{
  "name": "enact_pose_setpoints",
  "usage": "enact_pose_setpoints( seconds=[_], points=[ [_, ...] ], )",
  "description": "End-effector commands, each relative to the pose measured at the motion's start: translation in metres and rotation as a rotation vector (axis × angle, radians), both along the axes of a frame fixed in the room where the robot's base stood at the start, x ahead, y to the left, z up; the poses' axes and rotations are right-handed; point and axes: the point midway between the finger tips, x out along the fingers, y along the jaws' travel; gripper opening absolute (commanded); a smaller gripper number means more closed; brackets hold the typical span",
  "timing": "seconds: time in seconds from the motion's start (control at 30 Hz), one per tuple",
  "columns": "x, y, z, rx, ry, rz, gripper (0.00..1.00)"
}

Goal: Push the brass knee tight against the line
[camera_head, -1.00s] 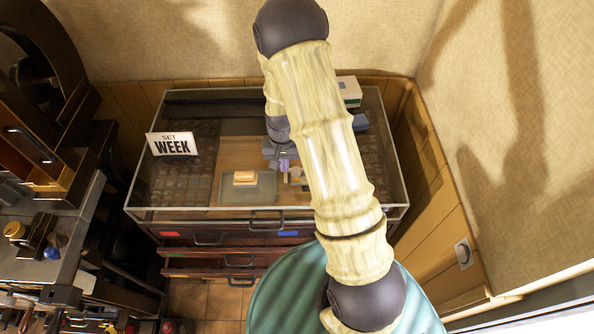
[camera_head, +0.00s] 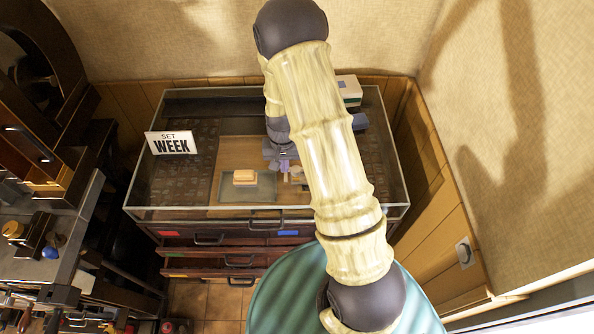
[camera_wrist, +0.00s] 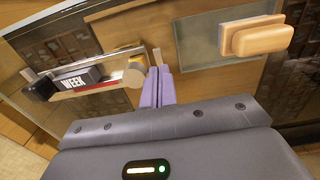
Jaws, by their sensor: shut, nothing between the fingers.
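My gripper (camera_wrist: 158,80) has its purple fingers together with nothing between them. In the wrist view the fingertips are just right of a tan-gold piece with a rounded end, which looks like the brass knee (camera_wrist: 135,70). I cannot tell whether they touch. The knee sits at the right end of a pale composing stick (camera_wrist: 78,90). The line of type (camera_wrist: 82,78), a dark block reading WEEK, lies left of it. Any gap between the line and the knee is unclear. In the head view my gripper (camera_head: 284,160) is beside the stick, which my arm partly hides.
A tan block (camera_wrist: 255,37) lies on a grey-green plate (camera_wrist: 200,45) right of my fingers. A low glass rim (camera_head: 180,212) surrounds the cabinet top. A SET WEEK card (camera_head: 171,144) stands at the left, and a white-green box (camera_head: 348,88) at the back right.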

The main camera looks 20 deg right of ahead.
Motion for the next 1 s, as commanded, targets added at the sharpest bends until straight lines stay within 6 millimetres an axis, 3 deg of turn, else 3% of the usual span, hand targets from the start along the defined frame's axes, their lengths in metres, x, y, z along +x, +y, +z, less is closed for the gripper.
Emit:
enact_pose_setpoints(
  seconds=[0.4,1.0],
  points=[
    [0.0,0.0,-0.014,0.0,0.0,0.0,0.0],
    [-0.001,-0.005,-0.014,0.0,0.0,0.0,0.0]
  ],
)
